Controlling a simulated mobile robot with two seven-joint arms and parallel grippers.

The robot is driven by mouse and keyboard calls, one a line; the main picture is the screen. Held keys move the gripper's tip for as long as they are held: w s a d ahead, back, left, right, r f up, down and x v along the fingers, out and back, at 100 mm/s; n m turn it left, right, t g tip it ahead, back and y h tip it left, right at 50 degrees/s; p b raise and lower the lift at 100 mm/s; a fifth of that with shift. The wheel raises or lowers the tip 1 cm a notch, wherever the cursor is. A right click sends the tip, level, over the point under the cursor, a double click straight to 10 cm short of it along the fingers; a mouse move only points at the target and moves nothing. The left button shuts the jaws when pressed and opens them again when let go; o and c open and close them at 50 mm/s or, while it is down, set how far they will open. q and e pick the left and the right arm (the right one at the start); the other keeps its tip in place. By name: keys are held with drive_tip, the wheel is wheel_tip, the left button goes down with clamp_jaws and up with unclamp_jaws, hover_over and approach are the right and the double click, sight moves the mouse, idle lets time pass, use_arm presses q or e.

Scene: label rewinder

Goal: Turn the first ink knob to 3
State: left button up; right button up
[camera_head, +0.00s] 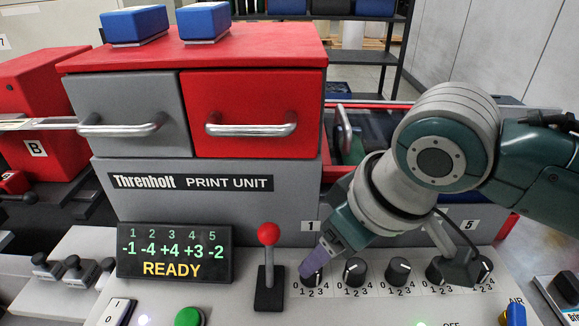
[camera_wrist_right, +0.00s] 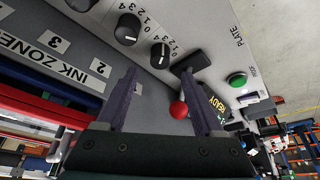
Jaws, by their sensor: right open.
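The first ink knob (camera_head: 314,279) is a black dial at the left end of the knob row, right of the red-balled lever, with numbers around it. My right gripper (camera_head: 309,266) comes down over it from the upper right, and its fingers partly hide it in the head view. In the right wrist view the gripper (camera_wrist_right: 160,72) is open, and the first knob (camera_wrist_right: 160,54) shows just beyond the gap between its fingertips. Contact cannot be told. The knob's exact setting is unclear. A display (camera_head: 174,252) reads -1, -4, +4, +3, -2 and READY. My left gripper is not in view.
The red-balled lever (camera_head: 268,236) stands close left of the gripper; its ball (camera_wrist_right: 178,110) shows beside a finger in the wrist view. The second knob (camera_head: 355,271) and third knob (camera_head: 398,270) sit to the right. A green button (camera_head: 188,317) is at the front.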

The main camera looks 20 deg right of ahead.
drive_tip(key=shift+v, duration=2.15)
drive_tip(key=s+a+f, duration=0.1)
drive_tip(key=s+a, duration=0.1)
drive_tip(key=s, duration=0.6)
drive_tip(key=s+d+r+m+h+p, duration=0.1)
drive_tip(key=s+d+m+h, duration=0.15)
drive_tip(key=s+d, duration=0.6)
wheel_tip(320, 180, up, 23)
drive_tip(key=a+p, duration=0.1)
drive_tip(key=p, duration=2.1)
drive_tip(key=shift+s+a+f+y+p, duration=0.25)
drive_tip(key=shift+s+a+y+p, duration=0.1)
drive_tip(key=shift+y, duration=0.1)
drive_tip(key=shift+m, duration=0.25)
